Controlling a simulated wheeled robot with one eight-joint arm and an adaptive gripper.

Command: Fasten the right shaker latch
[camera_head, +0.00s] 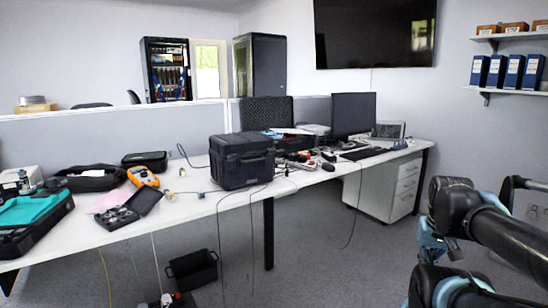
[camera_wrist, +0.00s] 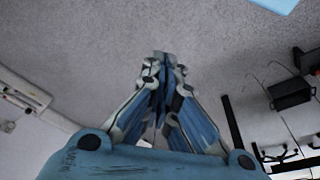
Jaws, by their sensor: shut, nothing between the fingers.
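A black hard case (camera_head: 242,162), which looks like the shaker case, stands closed-looking on the long white table in the head view. Its latches are too small to make out, so I cannot tell whether the right one is fastened. My gripper (camera_wrist: 162,62) is in the wrist view, its fingertips together and empty, over bare grey floor. It is well apart from the case and touches nothing. The case is not clearly visible in the wrist view. My arm is at the right of the head view, away from the table.
The white table (camera_head: 180,205) carries an orange meter (camera_head: 143,177), an open small black case (camera_head: 130,210), a monitor (camera_head: 353,114) and loose cables. A black crate (camera_head: 192,270) is on the floor below; it also shows in the wrist view (camera_wrist: 290,94). Floor right of the table is clear.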

